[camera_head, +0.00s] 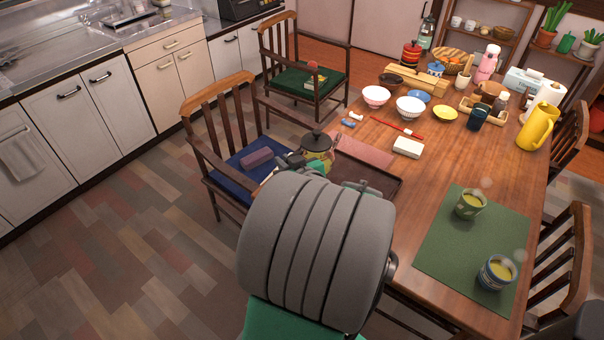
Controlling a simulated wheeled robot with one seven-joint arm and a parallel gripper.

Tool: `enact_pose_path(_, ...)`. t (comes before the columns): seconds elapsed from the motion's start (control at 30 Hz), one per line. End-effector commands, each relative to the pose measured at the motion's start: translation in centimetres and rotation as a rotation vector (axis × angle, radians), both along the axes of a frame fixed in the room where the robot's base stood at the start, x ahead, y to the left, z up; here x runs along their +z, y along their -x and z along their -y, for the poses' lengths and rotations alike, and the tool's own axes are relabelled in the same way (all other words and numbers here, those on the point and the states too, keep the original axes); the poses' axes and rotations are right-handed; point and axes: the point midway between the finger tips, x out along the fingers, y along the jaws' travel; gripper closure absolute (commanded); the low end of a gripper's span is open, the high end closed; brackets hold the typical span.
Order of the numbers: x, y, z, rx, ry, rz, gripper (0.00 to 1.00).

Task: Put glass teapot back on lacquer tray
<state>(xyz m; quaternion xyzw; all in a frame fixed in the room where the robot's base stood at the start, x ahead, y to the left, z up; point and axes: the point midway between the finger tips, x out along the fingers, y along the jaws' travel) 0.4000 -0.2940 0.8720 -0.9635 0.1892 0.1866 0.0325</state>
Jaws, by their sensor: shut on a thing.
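The glass teapot (318,152) has a dark lid and yellow-green contents. It looks upright, near the table's left edge, beyond my grey arm. My gripper (299,161) is at the teapot's left side and shut on it; the fingers are small and partly hidden by my arm. The dark lacquer tray (388,184) lies on the table just right of and nearer than the teapot, its near left part hidden behind my arm. I cannot tell whether the teapot is over the tray's hidden part or beside it.
A pink mat (366,150) lies beyond the tray. A white box (408,147), red chopsticks (398,127) and bowls (376,96) stand farther back. Two tea cups (471,203) are on a green mat (447,248) at right. A blue-cushioned chair (240,165) stands left of the table.

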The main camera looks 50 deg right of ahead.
Motion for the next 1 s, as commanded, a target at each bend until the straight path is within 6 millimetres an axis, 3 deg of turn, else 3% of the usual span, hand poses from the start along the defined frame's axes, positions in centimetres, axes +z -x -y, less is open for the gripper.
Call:
enact_pose_path(0.03,-1.6,-0.9,1.2,0.003,0.001,0.000,1.00)
enact_pose_path(0.17,-3.2,-2.8,4.4,0.001,0.001,0.000,1.00)
enact_pose_path(0.2,-4.7,-3.2,5.0,0.001,-0.002,0.000,1.00)
enact_pose_path(0.3,-6.5,-4.1,6.4,0.001,0.000,0.000,1.00)
enact_pose_path(0.4,-7.2,-4.6,7.4,-0.001,0.002,0.000,1.00)
enact_pose_path(0.53,-8.3,-5.1,8.1,-0.001,0.000,0.000,1.00)
enact_pose_path(0.7,-11.2,-5.2,8.3,-0.001,-0.001,0.000,1.00)
enact_pose_path(1.0,-11.3,-5.2,8.3,-0.001,0.002,0.000,1.00)
